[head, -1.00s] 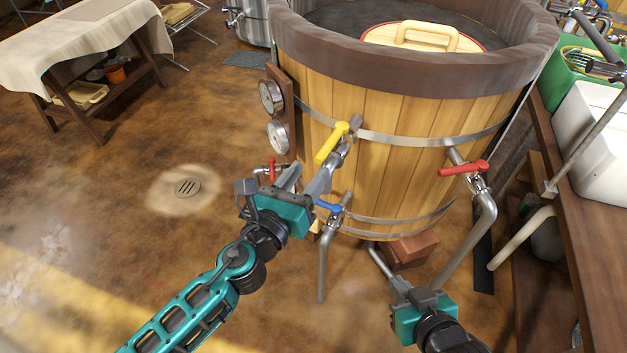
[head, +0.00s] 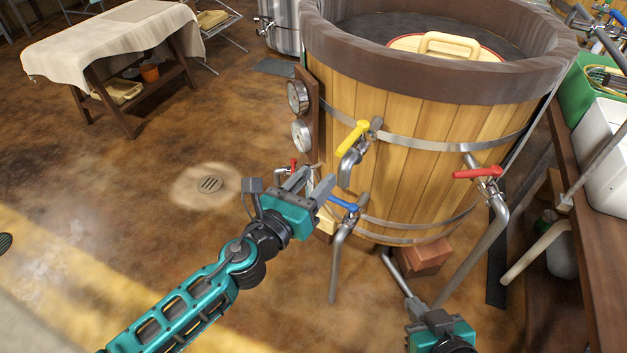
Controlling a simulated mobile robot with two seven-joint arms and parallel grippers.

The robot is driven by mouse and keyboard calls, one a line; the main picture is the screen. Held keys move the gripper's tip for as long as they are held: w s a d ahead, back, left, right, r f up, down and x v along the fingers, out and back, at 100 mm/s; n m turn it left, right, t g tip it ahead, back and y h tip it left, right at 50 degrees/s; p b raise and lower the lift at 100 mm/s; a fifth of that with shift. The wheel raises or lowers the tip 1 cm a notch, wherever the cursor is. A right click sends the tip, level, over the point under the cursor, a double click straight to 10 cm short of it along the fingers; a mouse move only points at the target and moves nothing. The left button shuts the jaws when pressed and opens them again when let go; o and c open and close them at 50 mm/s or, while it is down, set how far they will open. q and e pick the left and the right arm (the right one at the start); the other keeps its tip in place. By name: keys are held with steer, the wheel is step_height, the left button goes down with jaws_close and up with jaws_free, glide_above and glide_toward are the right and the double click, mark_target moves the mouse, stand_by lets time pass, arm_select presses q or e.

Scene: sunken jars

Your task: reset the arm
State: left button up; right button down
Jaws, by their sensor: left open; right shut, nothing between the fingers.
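My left gripper (head: 310,183) is open and empty, in front of the lower left side of the wooden vat (head: 420,140). Its fingers point toward the vat, near the blue-handled tap (head: 343,203) and below the yellow-handled tap (head: 352,138). I cannot tell whether it touches either tap. My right gripper (head: 407,295) is low at the bottom right, its fingers shut with nothing between them, near a metal pipe below the vat. Most of my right arm is out of the picture.
A red-handled tap (head: 478,172) with a long pipe is on the vat's right. A wooden bench (head: 590,250) holds a white tub (head: 605,155) and a green crate (head: 580,90). A cloth-covered table (head: 110,45) stands at the back left. The floor around the drain (head: 209,184) is clear.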

steer(key=shift+r, duration=0.1)
arm_select(q)
steer(key=s+a+f+m+g+y+p, duration=0.1)
steer(key=s+a+f+m+y, duration=0.1)
steer(key=s+m, duration=0.4)
steer(key=s+a+f+m+g+y+p, duration=0.2)
steer(key=s+a+f+m, duration=0.3)
steer(key=m, duration=1.2)
steer(key=s+a+f+m+g+y+p, duration=0.2)
steer(key=s+a+m, duration=0.5)
steer(key=m, duration=0.5)
steer(key=shift+a+f+y, duration=0.25)
steer(key=shift+f+y, duration=0.15)
steer(key=shift+f, duration=0.35)
arm_select(e)
steer(key=r, duration=0.1)
steer(key=d+r, duration=0.1)
steer(key=shift+s+d+r+h, duration=0.2)
steer(key=shift+s+r+h, duration=0.15)
steer(key=shift+r+h, duration=0.05)
